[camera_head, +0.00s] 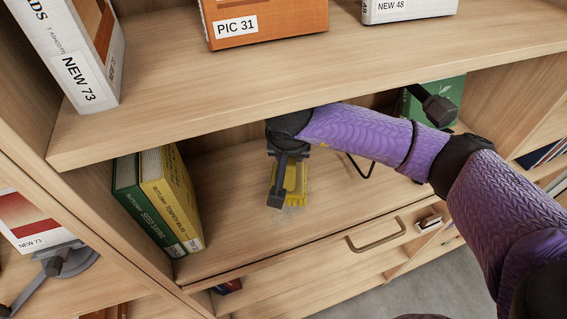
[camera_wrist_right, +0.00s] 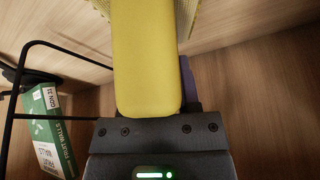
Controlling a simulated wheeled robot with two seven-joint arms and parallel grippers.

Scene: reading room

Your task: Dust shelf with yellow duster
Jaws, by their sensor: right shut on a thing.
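The yellow duster (camera_head: 295,183) is in my right gripper (camera_head: 281,186), low over the middle shelf (camera_head: 231,189) in the head view. In the right wrist view the duster's yellow handle (camera_wrist_right: 145,60) runs up from the jaws, with part of its yellow mesh-like head (camera_wrist_right: 188,14) at the top edge. The right gripper is shut on the duster. A greyish patch shows on the shelf by the duster head; I cannot tell whether the head touches the board. My left gripper is not clearly seen.
Green and yellow books (camera_head: 172,198) stand at the shelf's left end. A green book (camera_head: 440,97) stands at its right, by a black wire bookend (camera_wrist_right: 12,120). The upper shelf (camera_head: 240,85) overhangs my arm. A drawer handle (camera_head: 376,236) lies below the front edge.

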